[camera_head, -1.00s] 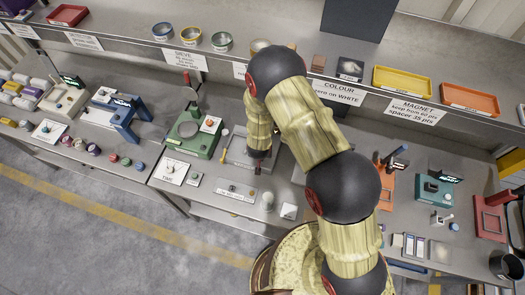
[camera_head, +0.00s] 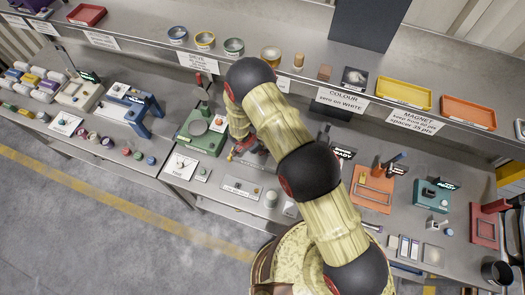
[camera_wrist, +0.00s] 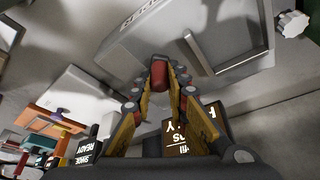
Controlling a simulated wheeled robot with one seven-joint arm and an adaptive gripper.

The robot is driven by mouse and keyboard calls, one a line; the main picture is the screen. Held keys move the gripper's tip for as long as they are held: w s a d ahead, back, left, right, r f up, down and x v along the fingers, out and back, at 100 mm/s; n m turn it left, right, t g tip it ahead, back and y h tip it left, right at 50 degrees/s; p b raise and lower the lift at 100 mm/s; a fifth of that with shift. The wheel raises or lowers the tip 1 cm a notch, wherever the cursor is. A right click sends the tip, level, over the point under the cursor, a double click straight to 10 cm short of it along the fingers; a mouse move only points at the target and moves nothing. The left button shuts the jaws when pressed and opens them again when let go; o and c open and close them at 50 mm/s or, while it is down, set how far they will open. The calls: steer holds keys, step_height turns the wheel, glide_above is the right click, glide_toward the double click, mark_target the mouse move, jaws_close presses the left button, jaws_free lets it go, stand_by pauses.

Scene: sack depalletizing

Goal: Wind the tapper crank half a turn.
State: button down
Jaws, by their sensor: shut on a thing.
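A red crank handle (camera_wrist: 160,76) stands between my finger tips in the wrist view, in front of a grey metal plate (camera_wrist: 215,30). My gripper (camera_wrist: 161,68) is shut on it, with the yellow-lined fingers converging on both sides. In the head view my gripper (camera_head: 238,152) is low over the bench, just right of the green sieve device (camera_head: 203,132). A small red part shows there, but my arm hides most of the tapper, and the crank's angle cannot be told.
A white knob (camera_wrist: 292,23) and a dark display (camera_wrist: 192,135) show near my gripper in the wrist view. A shelf with several bowls and the yellow tray (camera_head: 404,93) runs behind the bench. An orange frame device (camera_head: 372,188) stands right of my arm.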

steer(key=w+m+g, duration=0.1)
steer(key=m, duration=0.2)
steer(key=shift+w+a, duration=0.15)
steer(key=shift+w, duration=0.05)
steer(key=m, duration=0.1)
steer(key=w+m+g+b, duration=0.1)
steer(key=shift+w+f+m+h, duration=0.1)
steer(key=shift+f+m+h, duration=0.05)
steer(key=shift+m+h, duration=0.2)
steer(key=m+b, duration=0.1)
steer(key=w+m+g+b, duration=0.1)
steer(key=m+b, duration=0.1)
steer(key=shift+w+d+m, duration=0.2)
steer(key=shift+d+m, duration=0.05)
steer(key=shift+w+d+m+g+b, duration=0.25)
steer(key=shift+m+g+b, duration=0.15)
steer(key=shift+m+b, duration=0.4)
steer(key=shift+w+d+m+g+b, duration=0.15)
steer(key=shift+w+m+g+b, duration=0.2)
steer(key=shift+m+b, duration=0.4)
steer(key=shift+s, duration=0.1)
steer(key=c, duration=1.9)
jaws_free()
steer(key=shift+o, duration=0.8)
